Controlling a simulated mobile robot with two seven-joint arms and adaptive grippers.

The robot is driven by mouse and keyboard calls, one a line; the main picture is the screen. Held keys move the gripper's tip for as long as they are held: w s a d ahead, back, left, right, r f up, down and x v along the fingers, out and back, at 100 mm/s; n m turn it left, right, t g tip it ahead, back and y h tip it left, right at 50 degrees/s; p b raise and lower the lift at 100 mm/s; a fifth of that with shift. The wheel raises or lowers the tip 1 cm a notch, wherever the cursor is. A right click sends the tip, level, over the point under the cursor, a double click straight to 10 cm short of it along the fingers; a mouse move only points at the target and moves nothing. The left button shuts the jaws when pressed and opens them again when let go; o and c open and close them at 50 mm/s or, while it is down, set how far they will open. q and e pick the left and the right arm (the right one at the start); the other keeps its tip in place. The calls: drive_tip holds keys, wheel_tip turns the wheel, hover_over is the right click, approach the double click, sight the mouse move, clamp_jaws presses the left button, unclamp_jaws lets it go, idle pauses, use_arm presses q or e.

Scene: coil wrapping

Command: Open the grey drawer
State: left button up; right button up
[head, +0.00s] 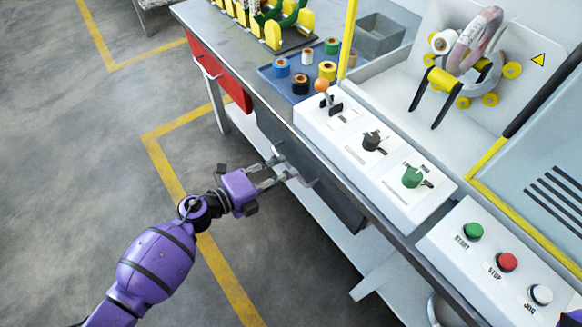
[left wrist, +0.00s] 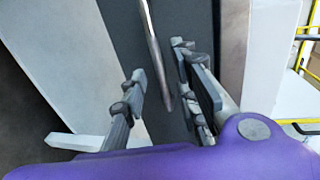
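The grey drawer (head: 337,201) is a dark grey front under the worktop, partly hidden by my left gripper and the table edge. Its dark panel (left wrist: 118,32) also fills the middle of the left wrist view. Its metal bar handle (left wrist: 154,45) runs down between my fingers in that view. My left gripper (head: 296,172) is at the drawer front, fingers apart. In the left wrist view the open fingers (left wrist: 162,68) stand on either side of the handle; I cannot tell whether they touch it. My right gripper is not in view.
A red drawer (head: 222,75) with a handle is farther along the table. A blue tray (head: 268,72) with coloured spools, a lever panel (head: 402,209) and a button panel (head: 487,278) sit on top. A white lower shelf (head: 330,250) lies below. The floor at left is clear.

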use_arm(q)
drive_tip(key=shift+x, duration=1.8)
clamp_jaws()
